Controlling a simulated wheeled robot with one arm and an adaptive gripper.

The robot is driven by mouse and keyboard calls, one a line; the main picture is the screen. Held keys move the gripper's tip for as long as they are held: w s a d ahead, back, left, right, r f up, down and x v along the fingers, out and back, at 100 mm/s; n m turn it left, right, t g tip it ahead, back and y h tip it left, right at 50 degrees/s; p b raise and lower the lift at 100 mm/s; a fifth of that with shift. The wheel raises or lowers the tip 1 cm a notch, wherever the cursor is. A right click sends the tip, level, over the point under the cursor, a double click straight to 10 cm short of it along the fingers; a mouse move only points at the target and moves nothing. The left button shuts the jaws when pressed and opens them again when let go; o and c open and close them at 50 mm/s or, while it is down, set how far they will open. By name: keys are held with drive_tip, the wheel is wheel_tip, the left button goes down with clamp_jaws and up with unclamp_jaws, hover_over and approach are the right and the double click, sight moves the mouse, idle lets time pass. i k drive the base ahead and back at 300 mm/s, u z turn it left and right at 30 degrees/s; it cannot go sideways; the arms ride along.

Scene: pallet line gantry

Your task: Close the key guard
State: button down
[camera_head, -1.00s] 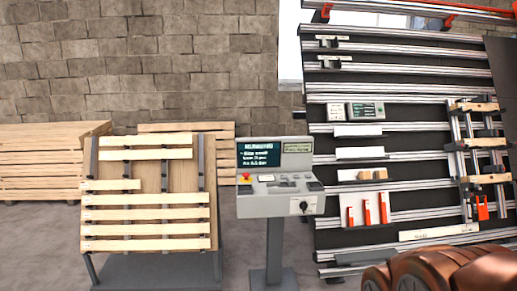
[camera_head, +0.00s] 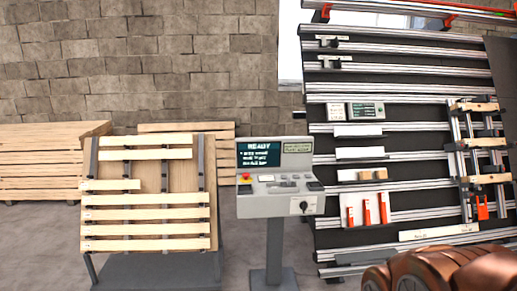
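The grey control console (camera_head: 275,204) stands on a post in the middle of the view. Its screen (camera_head: 259,154) reads READY. A dark round knob that looks like a key switch (camera_head: 303,205) sits on the front face at the right. A small dark part (camera_head: 315,186) lies at the right end of the sloped panel. I cannot tell which part is the key guard, or whether it is open. A red button (camera_head: 246,177) is on the panel's left. My gripper is not in view; only a brown-copper part of my arm shows at bottom right.
A slatted wooden pallet (camera_head: 150,199) leans on a stand left of the console. More pallets (camera_head: 45,165) are stacked behind. A dark rack with metal rails (camera_head: 400,155) stands close on the right. Bare floor shows around the console post.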

sight(289, 183)
drive_tip(key=z, duration=0.1)
drive_tip(key=i, duration=1.75)
drive_tip(key=u, duration=0.5)
drive_tip(key=i, duration=0.85)
drive_tip(key=u, duration=0.25)
